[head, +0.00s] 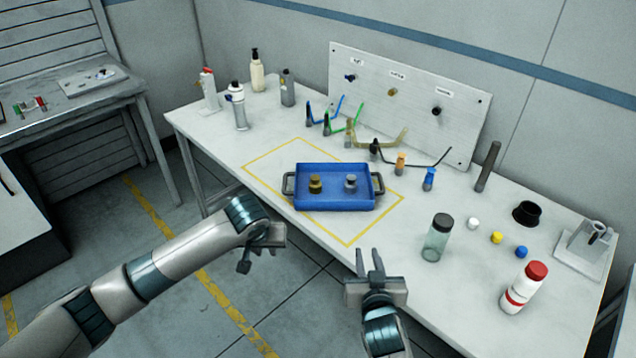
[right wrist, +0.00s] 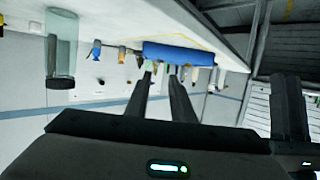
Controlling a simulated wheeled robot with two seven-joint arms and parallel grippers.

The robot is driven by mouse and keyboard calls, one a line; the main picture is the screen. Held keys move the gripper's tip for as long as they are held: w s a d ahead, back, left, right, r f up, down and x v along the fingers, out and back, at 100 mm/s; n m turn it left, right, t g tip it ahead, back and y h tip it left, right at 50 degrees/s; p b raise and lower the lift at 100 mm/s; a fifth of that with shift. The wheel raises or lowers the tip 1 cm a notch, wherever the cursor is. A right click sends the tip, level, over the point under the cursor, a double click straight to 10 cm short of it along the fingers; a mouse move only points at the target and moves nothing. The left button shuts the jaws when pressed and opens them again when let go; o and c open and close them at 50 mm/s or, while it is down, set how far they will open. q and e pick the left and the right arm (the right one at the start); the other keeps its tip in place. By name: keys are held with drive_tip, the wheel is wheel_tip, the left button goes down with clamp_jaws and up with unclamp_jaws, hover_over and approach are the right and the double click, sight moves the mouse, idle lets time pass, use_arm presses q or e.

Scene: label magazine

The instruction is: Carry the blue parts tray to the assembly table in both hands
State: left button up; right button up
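The blue parts tray (head: 335,203) sits flat on the white table (head: 225,150), inside a yellow outline near its front edge. It has a dark handle at its left end (head: 289,184) and another at its right end (head: 378,184). A brass part (head: 315,184) and a silver part (head: 350,183) stand in it. My left gripper (head: 252,262) is off the table's front edge, left of and nearer than the tray; its finger gap is unclear. My right gripper (head: 370,262) is open and empty, in front of the tray. The tray also shows upside down in the right wrist view (right wrist: 180,53).
A clear jar (head: 437,240) and a red-capped white bottle (head: 522,288) stand on the table to the right. Coloured hooks and cables (head: 345,122) lie behind the tray. Bottles (head: 238,108) stand back left. Another grey table (head: 70,105) is at the far left.

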drive_tip(key=v, duration=0.7)
idle(0.3)
